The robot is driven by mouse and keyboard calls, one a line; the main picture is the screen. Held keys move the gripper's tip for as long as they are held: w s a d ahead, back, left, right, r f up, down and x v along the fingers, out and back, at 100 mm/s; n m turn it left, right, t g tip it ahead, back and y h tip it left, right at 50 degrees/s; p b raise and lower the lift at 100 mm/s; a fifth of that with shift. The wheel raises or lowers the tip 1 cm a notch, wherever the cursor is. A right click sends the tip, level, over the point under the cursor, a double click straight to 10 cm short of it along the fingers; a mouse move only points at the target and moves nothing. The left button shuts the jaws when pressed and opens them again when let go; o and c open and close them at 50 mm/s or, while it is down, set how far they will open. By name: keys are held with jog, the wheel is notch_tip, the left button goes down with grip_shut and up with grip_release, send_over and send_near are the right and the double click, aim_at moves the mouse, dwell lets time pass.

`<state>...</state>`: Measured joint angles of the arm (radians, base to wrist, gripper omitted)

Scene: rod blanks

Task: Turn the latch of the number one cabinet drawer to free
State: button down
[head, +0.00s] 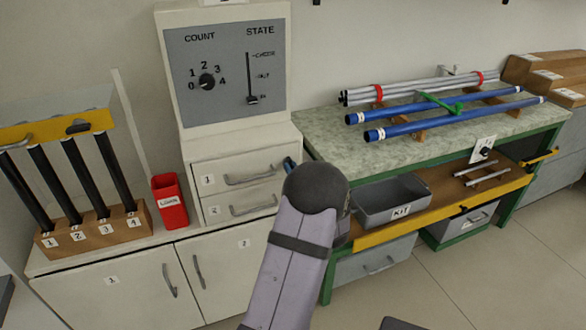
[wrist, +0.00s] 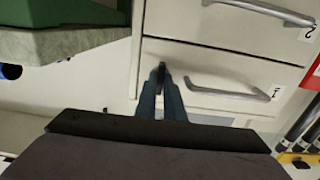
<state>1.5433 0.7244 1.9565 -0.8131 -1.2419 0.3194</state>
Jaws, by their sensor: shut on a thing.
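The number one cabinet drawer (head: 225,168) is the upper of two drawers below the grey panel and looks closed. The wrist view, which is upside down, also shows this drawer (wrist: 225,75) with its bar handle and label. Its latch (wrist: 161,68) is a small dark piece at the end of the drawer front away from the label. My gripper (wrist: 161,84) has its blue fingers shut on the latch, which stands about upright in the wrist view. In the head view my gripper (head: 290,163) is at the drawer's right edge, and my arm hides the latch.
The number two drawer (head: 228,211) lies just below. A green-framed workbench (head: 330,140) with blue and grey rods stands close on the right, with a grey kit bin (head: 385,205) on its lower shelf. A red container (head: 170,205) and numbered black rods (head: 85,175) stand left.

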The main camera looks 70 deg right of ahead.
dwell(0.5)
jog(key=c, duration=1.9)
grip_release()
jog(key=shift+o, duration=0.2)
jog(key=v, duration=0.7)
jog(key=shift+s+a, duration=0.1)
